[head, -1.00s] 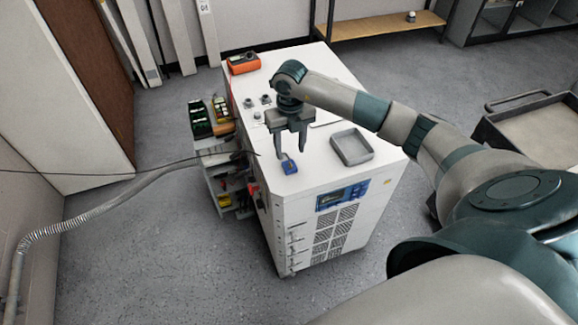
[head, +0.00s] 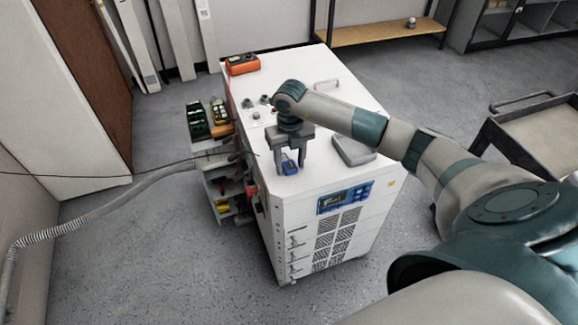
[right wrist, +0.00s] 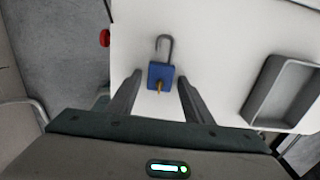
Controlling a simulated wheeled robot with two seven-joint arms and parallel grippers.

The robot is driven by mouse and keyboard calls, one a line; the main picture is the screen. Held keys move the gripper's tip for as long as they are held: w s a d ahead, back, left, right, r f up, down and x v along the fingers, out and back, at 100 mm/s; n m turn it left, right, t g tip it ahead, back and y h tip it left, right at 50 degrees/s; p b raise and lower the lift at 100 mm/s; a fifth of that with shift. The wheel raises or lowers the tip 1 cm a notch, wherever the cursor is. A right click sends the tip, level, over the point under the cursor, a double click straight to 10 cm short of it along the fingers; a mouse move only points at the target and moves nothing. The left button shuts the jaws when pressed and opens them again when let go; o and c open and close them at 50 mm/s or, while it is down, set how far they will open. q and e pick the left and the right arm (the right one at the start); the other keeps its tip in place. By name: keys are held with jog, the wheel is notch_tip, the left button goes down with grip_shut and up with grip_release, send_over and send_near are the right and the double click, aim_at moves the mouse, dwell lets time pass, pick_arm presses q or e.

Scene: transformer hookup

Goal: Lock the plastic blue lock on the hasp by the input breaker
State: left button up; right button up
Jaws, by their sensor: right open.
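The blue lock (head: 289,167) lies on the white top of the cabinet (head: 330,185), near its left front edge. In the right wrist view the lock (right wrist: 161,76) shows its grey shackle pointing away and a brass-coloured piece at its near end. My right gripper (head: 291,172) is open, its fingers on either side of the lock. In the right wrist view the fingers (right wrist: 158,85) flank the lock body with gaps on both sides. The hasp and input breaker cannot be made out. My left gripper is not in view.
A grey tray (head: 341,154) sits on the cabinet top right of the gripper. An orange-cased device (head: 242,64) is at the back left. A side rack (head: 222,190) with small items and a hose (head: 120,194) are left of the cabinet. A cart (head: 545,135) stands at right.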

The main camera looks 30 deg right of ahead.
jog(key=c, duration=1.1)
jog(key=shift+r+p, duration=1.7)
jog(key=shift+r, duration=1.3)
jog(key=shift+a, duration=0.1)
